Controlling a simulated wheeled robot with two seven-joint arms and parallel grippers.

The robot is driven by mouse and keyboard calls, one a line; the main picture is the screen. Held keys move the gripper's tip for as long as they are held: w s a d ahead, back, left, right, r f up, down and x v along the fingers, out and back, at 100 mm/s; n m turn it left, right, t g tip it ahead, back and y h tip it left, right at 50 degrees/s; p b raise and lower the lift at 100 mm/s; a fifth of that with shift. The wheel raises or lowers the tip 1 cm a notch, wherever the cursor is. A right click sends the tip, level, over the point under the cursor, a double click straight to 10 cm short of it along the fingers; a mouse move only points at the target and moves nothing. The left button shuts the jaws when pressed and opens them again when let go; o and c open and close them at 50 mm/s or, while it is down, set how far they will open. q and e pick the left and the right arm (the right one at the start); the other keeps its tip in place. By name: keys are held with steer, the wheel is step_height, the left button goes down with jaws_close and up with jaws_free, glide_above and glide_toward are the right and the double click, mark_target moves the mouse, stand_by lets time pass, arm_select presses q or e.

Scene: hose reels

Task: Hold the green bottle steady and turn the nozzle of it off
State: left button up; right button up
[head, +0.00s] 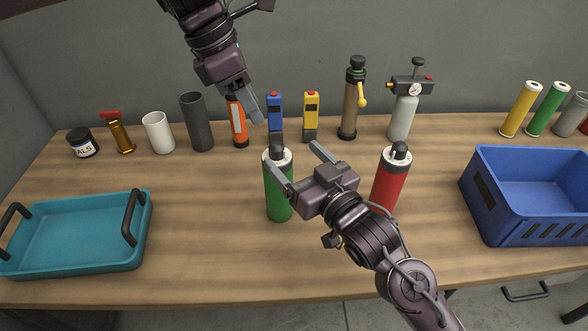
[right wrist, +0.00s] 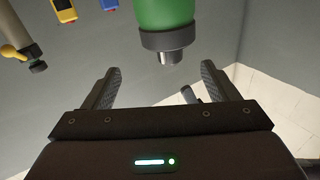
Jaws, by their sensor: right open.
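The green bottle (head: 279,200) stands upright on the workbench, with a pale collar and a dark nozzle (head: 276,153) on top. My right gripper (head: 299,165) is open and empty, with its fingers reaching toward the bottle's upper part from the right. In the right wrist view the green bottle (right wrist: 166,14) shows at the top, its dark cap and nozzle (right wrist: 168,56) between the open fingers, apparently untouched. My left gripper (head: 254,109) hangs above and behind the bottle, pointing down. It is seen edge-on, so its opening is unclear.
A red bottle (head: 385,185) stands right of my right gripper. A teal tray (head: 75,262) is at left and a blue crate (head: 535,218) at right. Several tools and cylinders line the back, including an orange one (head: 238,125) near my left gripper. The front left-middle bench is clear.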

mark_target(279, 208)
step_height(279, 208, down, 10)
steer(key=a+n+g, duration=0.1)
steer(key=x, duration=0.6)
steer(key=shift+w+a+r, duration=0.15)
steer(key=shift+w+a, duration=0.1)
steer(key=shift+a, duration=0.15)
steer(key=shift+c, duration=0.3)
